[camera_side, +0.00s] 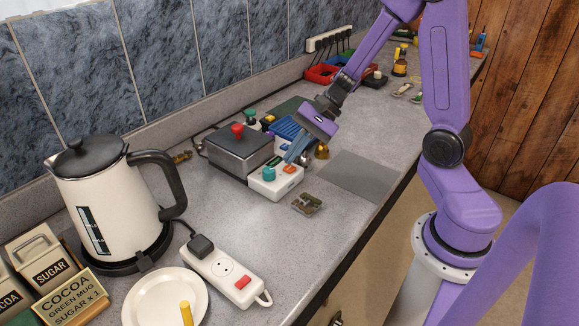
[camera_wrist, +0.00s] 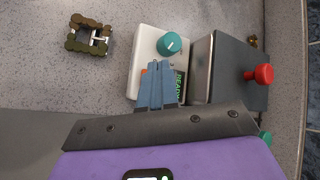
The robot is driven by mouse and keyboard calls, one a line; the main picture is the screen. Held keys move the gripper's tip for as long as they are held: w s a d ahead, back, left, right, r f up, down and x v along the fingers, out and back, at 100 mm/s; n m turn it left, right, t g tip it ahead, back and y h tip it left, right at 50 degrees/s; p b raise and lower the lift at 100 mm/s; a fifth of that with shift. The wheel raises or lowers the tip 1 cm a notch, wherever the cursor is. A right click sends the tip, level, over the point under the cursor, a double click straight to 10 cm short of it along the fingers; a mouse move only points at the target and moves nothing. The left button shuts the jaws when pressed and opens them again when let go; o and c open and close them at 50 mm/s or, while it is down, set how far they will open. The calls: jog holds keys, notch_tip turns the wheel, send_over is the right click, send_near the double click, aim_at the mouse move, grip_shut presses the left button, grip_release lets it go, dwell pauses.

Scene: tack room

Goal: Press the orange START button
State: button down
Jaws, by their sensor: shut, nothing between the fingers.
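The orange button (camera_side: 290,168) sits on top of a small white control box (camera_side: 262,188), beside a teal knob (camera_side: 269,173) and a small dark display. In the wrist view the white box (camera_wrist: 143,40) shows the teal knob (camera_wrist: 170,44) and a display (camera_wrist: 181,86) reading "READY", partly covered. I cannot tell whether the fingertips touch the box.
A grey metal box (camera_side: 240,150) with a red knob stands directly beside the white box. A brown-green buckle-like piece (camera_side: 307,204) lies in front. A grey mat (camera_side: 356,176) lies to the right. A kettle (camera_side: 105,200), power strip (camera_side: 222,272) and plate (camera_side: 150,296) stand nearer the camera.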

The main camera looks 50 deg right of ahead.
aim_at(293, 167)
jog(key=shift+f, duration=0.15)
jog(key=shift+f, duration=0.3)
jog(key=shift+f, duration=0.25)
dwell(0.5)
jog(key=shift+r, duration=0.7)
jog(key=shift+r, duration=3)
